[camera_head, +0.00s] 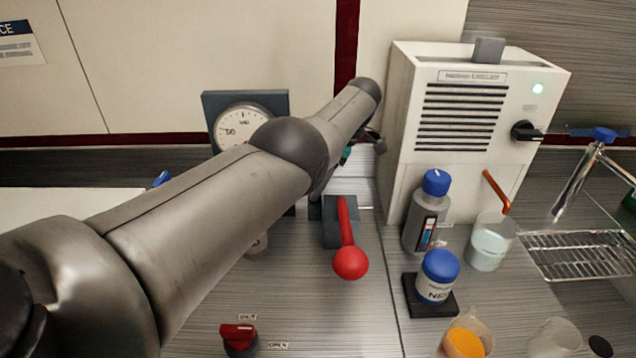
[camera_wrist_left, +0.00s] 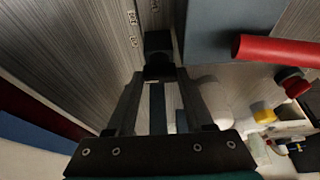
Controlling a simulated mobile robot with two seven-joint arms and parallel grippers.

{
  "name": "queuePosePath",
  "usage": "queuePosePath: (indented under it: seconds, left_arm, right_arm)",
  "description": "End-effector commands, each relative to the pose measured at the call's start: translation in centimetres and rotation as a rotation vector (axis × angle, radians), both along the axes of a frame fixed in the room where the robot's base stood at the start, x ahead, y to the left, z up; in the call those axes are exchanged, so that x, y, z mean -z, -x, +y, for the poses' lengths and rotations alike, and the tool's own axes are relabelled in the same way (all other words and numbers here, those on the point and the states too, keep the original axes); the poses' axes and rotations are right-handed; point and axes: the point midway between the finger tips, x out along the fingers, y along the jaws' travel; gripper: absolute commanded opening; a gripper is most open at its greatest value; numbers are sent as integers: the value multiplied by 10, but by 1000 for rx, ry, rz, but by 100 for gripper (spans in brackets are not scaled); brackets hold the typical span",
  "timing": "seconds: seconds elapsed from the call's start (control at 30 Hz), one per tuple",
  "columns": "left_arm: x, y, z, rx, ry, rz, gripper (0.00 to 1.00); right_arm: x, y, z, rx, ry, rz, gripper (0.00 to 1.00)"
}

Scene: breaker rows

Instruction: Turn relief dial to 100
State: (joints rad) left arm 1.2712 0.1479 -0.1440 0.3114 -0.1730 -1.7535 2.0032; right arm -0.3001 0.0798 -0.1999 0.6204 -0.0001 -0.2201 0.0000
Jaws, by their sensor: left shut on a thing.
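My left arm (camera_head: 220,195) crosses the head view and hides much of the bench behind it, including my left gripper's fingertips. In the left wrist view my left gripper (camera_wrist_left: 158,78) is shut on a dark, block-like knob (camera_wrist_left: 158,45), which I take to be the relief dial. The gripper's fingers hide part of it. Small labels (camera_wrist_left: 133,17) stand beside it, too small to read surely. A white round gauge (camera_head: 240,125) on a dark grey panel is partly covered by my arm; its face shows 50 and 100. My right gripper is not in view.
A lever with a red ball (camera_head: 350,262) and a red knob (camera_head: 239,337) marked SHUT and OPEN are on the bench. A white cabinet (camera_head: 465,130) with a black knob stands right. Blue-capped bottles (camera_head: 426,215), beakers (camera_head: 490,243) and a wire rack (camera_head: 575,257) fill the right side.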

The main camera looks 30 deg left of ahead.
Motion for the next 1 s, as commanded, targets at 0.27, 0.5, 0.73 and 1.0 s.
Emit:
queuePosePath:
  seconds: [0.27, 0.5, 0.73, 1.0]
  left_arm:
    - [0, 1, 1, -4, -2, 2, 65]
    - [-3, 0, 1, -2, -1, 0, 65]
    - [-31, 0, 1, -2, -1, -2, 65]
    - [-96, -1, 1, -3, -1, -6, 65]
  right_arm:
    - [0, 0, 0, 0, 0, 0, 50]
    - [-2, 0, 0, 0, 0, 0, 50]
    - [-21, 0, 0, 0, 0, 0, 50]
    - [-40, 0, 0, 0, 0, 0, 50]
